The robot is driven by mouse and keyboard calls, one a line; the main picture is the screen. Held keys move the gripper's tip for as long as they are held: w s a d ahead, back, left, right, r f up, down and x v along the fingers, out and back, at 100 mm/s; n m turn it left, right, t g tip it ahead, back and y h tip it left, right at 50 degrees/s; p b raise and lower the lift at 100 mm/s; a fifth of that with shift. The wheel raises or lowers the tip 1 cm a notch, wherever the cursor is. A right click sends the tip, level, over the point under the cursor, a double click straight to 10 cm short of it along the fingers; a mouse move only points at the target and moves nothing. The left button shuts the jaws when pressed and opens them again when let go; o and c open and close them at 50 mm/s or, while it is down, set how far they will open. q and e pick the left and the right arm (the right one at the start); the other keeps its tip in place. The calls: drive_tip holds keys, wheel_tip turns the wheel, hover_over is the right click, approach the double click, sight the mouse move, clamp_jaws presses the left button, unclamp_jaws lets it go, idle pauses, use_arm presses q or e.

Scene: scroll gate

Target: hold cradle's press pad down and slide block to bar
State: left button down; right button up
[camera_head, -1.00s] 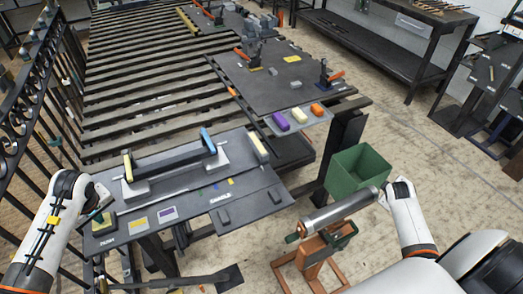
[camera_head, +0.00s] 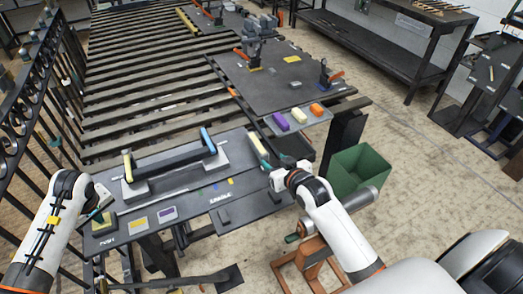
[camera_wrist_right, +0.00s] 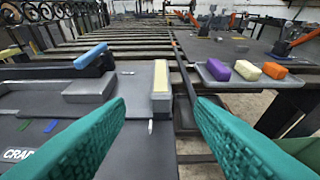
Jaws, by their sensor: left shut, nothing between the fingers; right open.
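On the near table (camera_head: 240,205) a long dark bar (camera_head: 170,158), with a yellow end and a blue end, rests across two grey supports. A cream-topped grey block (camera_head: 256,146) stands at the table's right end; it also shows upright in the right wrist view (camera_wrist_right: 160,88). My left gripper (camera_head: 102,216) is shut at the table's left end, by the PUSH label, over a small yellow-green pad mostly hidden under it; contact cannot be told. My right gripper (camera_head: 268,168) is open near the cream-topped block. In the right wrist view its teal fingers (camera_wrist_right: 160,118) lie either side, short of the block.
A tray (camera_head: 318,118) with purple, cream and orange blocks is beyond the near table. A green bin (camera_head: 357,168) stands on the floor at right. Coloured marks and the CRADLE label lie on the table. A black railing is at far left.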

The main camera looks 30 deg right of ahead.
sight(263, 152)
drive_tip(key=x, duration=1.1)
